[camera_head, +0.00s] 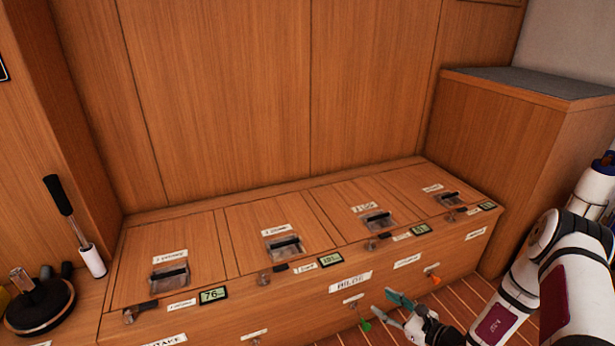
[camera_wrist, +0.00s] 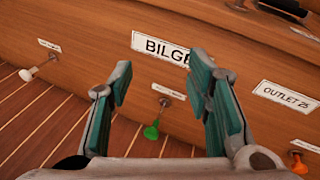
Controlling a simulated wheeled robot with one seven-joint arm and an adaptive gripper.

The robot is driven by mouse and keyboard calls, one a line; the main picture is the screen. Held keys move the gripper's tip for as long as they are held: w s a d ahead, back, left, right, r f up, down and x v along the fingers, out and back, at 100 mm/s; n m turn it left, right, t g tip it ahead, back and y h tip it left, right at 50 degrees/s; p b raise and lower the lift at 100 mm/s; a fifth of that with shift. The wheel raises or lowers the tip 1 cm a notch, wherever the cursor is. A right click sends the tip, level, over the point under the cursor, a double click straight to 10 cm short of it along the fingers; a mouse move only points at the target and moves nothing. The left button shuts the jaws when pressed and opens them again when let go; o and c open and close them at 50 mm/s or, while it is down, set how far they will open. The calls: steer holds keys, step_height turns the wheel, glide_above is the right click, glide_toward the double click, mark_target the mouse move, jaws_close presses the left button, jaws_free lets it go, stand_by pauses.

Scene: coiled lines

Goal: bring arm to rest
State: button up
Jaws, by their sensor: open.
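My gripper (camera_head: 393,307) is at the lower right of the head view, in front of the long wooden chest. It is open and empty, with teal pads on its fingers. In the wrist view my gripper (camera_wrist: 160,85) has its two fingers spread apart, pointing at the chest front. A green knob (camera_wrist: 151,131) shows between and beyond the fingers, apart from them. The knob also shows in the head view (camera_head: 365,326), just left of my gripper. My white arm comes in from the right edge of the head view.
The chest (camera_head: 300,303) has several lidded compartments with latches and small displays. A BILGE label (camera_head: 350,282) is on its front. An orange knob (camera_wrist: 299,163) is right of my gripper, a white knob (camera_wrist: 28,74) left. A tall cabinet (camera_head: 490,135) stands at right. Striped floor (camera_wrist: 50,125) is clear.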

steer(key=s+a+r+n+g+y, duration=0.1)
steer(key=a+r+n+g+y, duration=0.25)
steer(key=r, duration=0.65)
steer(key=a+r+n+g+y, duration=0.1)
steer(key=a+r+n+g, duration=0.4)
steer(key=r, duration=0.6)
steer(key=s+a+r+n+g+h, duration=0.1)
steer(key=s+a+r+n+g, duration=0.35)
steer(key=s+r+n, duration=0.55)
steer(key=s+r+n+g+h, duration=0.1)
steer(key=s+r+n+h, duration=0.15)
steer(key=s+r, duration=0.4)
steer(key=s+r+n+g+h, duration=0.15)
steer(key=s+r+h, duration=0.25)
steer(key=s, duration=0.6)
steer(key=s+d+r+n+t+h, duration=0.1)
steer(key=s+d+n+t+h, duration=0.25)
steer(key=s+d+h, duration=0.7)
step_height(320, 180, up, 36)
steer(key=s+a+t+y+p, duration=0.1)
steer(key=t+y+p, duration=0.3)
steer(key=p, duration=3)
steer(key=shift+s, duration=0.55)
steer(key=shift+a, duration=0.1)
